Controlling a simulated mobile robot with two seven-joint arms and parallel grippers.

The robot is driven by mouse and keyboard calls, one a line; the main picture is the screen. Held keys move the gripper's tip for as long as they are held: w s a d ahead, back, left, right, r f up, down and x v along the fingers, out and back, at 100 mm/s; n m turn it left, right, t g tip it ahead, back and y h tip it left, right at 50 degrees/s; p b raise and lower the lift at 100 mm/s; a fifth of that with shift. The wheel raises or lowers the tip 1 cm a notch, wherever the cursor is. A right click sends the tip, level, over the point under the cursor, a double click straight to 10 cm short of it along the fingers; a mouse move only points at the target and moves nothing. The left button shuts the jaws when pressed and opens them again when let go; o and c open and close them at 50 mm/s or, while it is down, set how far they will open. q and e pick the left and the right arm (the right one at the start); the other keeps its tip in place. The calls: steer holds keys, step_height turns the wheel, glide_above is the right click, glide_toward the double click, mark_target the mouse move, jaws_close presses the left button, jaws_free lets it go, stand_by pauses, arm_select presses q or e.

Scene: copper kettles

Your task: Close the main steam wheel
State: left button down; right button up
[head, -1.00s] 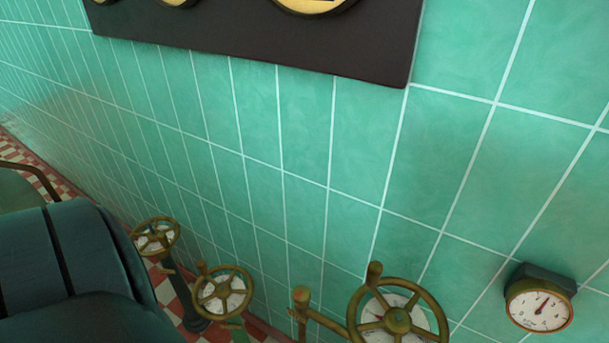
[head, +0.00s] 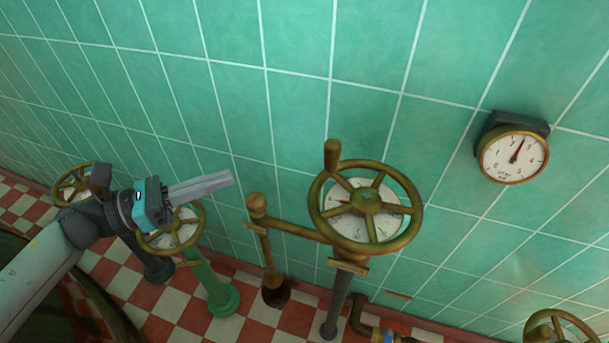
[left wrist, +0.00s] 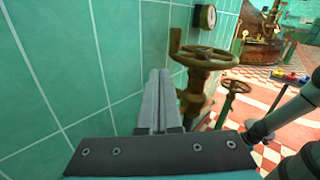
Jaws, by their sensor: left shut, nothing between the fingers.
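A large brass handwheel (head: 366,200) with an upright knob and a white dial behind its spokes stands on a dark post in the middle of the head view. Its small plate is too small to read, so I cannot confirm that it is the main steam wheel. What looks like the same wheel shows in the left wrist view (left wrist: 206,57), ahead and to the right of the fingers. My left gripper (head: 230,180) is shut and empty, left of this wheel and apart from it. Its fingers also show in the left wrist view (left wrist: 158,82). My right gripper is not identifiable.
A brass side pipe (head: 257,215) stands between my gripper and the large wheel. Smaller handwheels (head: 172,230) (head: 73,185) stand behind my left arm; another (head: 562,328) is at bottom right. A round gauge (head: 514,156) sits on the green tiled wall (head: 290,110).

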mark_target(324, 161)
arm_select(q)
steer(key=w+d+m, duration=0.1)
steer(key=d, duration=0.3)
steer(key=w+d+g, duration=0.1)
steer(key=d, duration=0.4)
steer(key=w+d+m, duration=0.1)
steer(key=d, duration=0.4)
steer(key=shift+d+r+m+g, duration=0.15)
steer(key=shift+r+m+g, duration=0.15)
steer(key=shift+r, duration=0.1)
arm_select(e)
steer(key=shift+s+d+f, duration=0.15)
steer(key=shift+s+d, duration=0.35)
steer(key=shift+s, duration=0.1)
arm_select(q)
steer(key=shift+h, duration=0.3)
arm_select(e)
steer(key=shift+w+f, duration=0.1)
steer(key=shift+w, duration=0.1)
